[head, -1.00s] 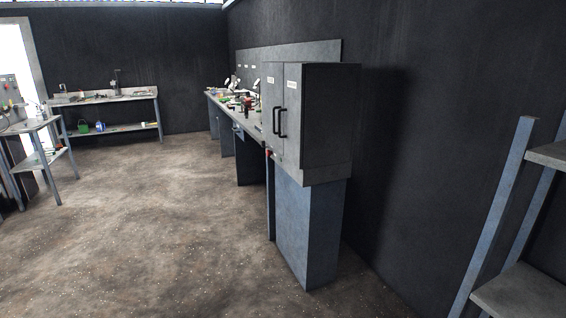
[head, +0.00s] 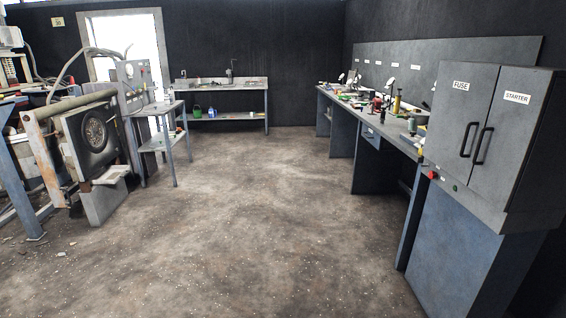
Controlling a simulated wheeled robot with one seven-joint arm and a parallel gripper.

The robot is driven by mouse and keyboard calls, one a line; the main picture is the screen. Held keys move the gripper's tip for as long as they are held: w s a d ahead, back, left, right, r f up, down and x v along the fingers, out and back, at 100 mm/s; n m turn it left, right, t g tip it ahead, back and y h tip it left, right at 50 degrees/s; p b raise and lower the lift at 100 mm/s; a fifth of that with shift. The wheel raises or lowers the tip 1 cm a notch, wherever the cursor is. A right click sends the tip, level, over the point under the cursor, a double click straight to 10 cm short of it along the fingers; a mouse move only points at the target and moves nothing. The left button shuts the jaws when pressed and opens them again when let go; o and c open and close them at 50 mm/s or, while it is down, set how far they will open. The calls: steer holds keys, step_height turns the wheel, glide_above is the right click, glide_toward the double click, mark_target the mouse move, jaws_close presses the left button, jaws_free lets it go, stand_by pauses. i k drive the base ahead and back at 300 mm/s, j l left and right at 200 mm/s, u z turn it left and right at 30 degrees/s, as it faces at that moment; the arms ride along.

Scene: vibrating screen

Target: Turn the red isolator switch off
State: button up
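No switch is clearly recognisable as the red isolator switch. A small red knob or button (head: 432,175) sits on the lower front edge of the grey cabinet (head: 530,150) at the right, beside a small green button (head: 455,188). The cabinet doors are shut and labelled FUSE (head: 461,86) and STARTER (head: 517,97). At the left, a grey control panel (head: 130,75) stands behind a small table; its controls are too small to tell apart. My gripper is not in view.
A machine with a round dark plate (head: 94,134) stands at the left, with a small table (head: 160,108) beside it. A long workbench (head: 380,130) with tools runs along the right wall. Another bench (head: 222,88) stands at the back. The middle floor (head: 240,210) is clear.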

mark_target(433, 175)
steer(key=i+u, duration=0.2)
steer(key=i, duration=1.65)
steer(key=i+z, duration=0.2)
steer(key=i, duration=0.25)
steer(key=i+j+z, duration=0.2)
steer(key=i, duration=0.2)
steer(key=i+j+z, duration=0.2)
steer(key=i, duration=0.2)
steer(key=i+j+z, duration=0.25)
steer(key=i, duration=0.2)
steer(key=i+j+z, duration=0.7)
steer(key=i+j, duration=0.05)
steer(key=j, duration=0.1)
